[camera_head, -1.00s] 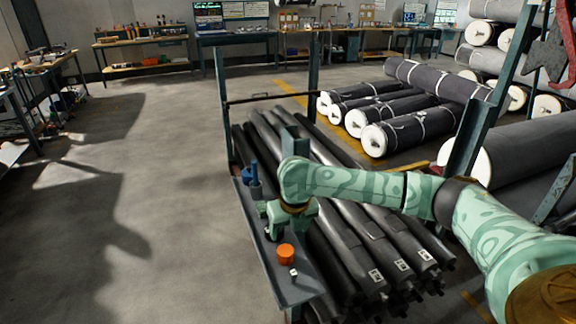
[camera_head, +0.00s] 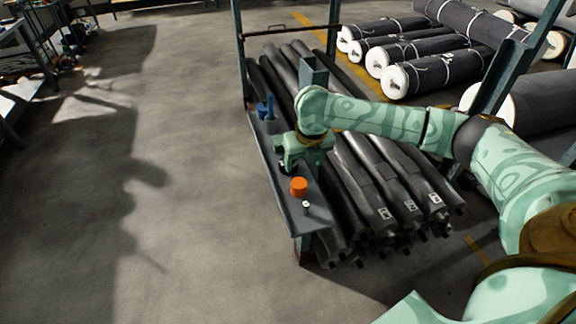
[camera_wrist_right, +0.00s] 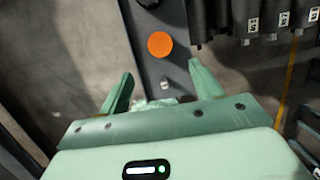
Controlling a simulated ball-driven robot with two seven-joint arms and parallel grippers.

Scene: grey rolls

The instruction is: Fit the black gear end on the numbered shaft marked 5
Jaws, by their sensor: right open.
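My right gripper (camera_head: 290,166) is over the narrow shelf at the front left of the rack. In the wrist view its two green fingers (camera_wrist_right: 161,84) are spread apart with nothing gripped. A black round part (camera_wrist_right: 148,3), possibly the gear end, is cut off at the top of the wrist view, beyond the fingers. In the head view it is mostly hidden by the gripper. Dark shafts (camera_head: 368,190) lie in the rack to the right. White number labels (camera_head: 410,206) show near their ends, too small to read surely. My left gripper is out of view.
On the shelf (camera_head: 290,215) stand an orange cylinder (camera_head: 299,186), a small white-topped piece (camera_head: 306,204) and blue parts (camera_head: 266,108). Rack posts (camera_head: 239,50) rise at the corners. Strapped grey rolls (camera_head: 437,72) lie behind.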

